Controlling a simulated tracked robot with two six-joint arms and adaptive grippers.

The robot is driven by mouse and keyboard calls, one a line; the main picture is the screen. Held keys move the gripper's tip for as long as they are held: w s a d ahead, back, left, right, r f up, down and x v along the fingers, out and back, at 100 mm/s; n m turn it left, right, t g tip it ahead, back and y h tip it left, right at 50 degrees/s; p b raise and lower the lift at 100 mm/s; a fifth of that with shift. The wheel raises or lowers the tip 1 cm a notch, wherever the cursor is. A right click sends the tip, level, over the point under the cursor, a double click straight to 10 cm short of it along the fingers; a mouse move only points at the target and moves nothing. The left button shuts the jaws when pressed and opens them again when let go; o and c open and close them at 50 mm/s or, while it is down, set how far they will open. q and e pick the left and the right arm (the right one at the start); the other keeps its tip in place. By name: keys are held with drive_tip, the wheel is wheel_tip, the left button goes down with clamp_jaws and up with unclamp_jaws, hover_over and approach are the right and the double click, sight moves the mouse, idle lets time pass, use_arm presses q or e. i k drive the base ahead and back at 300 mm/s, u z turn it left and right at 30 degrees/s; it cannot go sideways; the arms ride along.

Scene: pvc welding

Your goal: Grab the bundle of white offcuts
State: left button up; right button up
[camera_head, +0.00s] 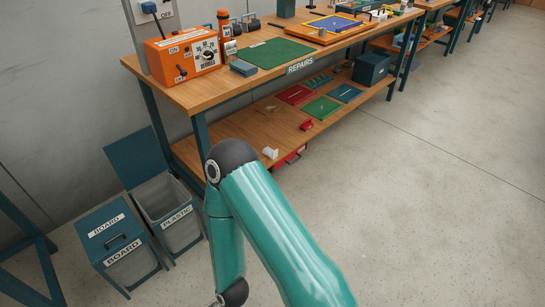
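A small white piece (270,153) lies near the front edge of the bench's lower shelf, just beyond the bend of my teal arm. It is too small to tell whether it is the bundle of white offcuts. My teal arm comes in from the bottom right, bends at a dark elbow and runs down to the bottom edge. Its gripper is out of the frame. My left gripper is not in view either.
A workbench (184,93) marked REPAIRS carries an orange control box (182,54) and a green mat (274,53). Below left stand an open PLASTIC bin (168,204) and a closed BOARD bin (116,250). The floor on the right is clear.

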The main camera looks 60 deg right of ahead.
sight(270, 151)
drive_tip(key=u, duration=1.2)
drive_tip(key=i, duration=0.15)
drive_tip(key=z, duration=2.8)
drive_tip(key=k, duration=0.8)
drive_tip(key=z, duration=0.25)
drive_tip(key=i, duration=0.8)
drive_tip(key=u, duration=0.1)
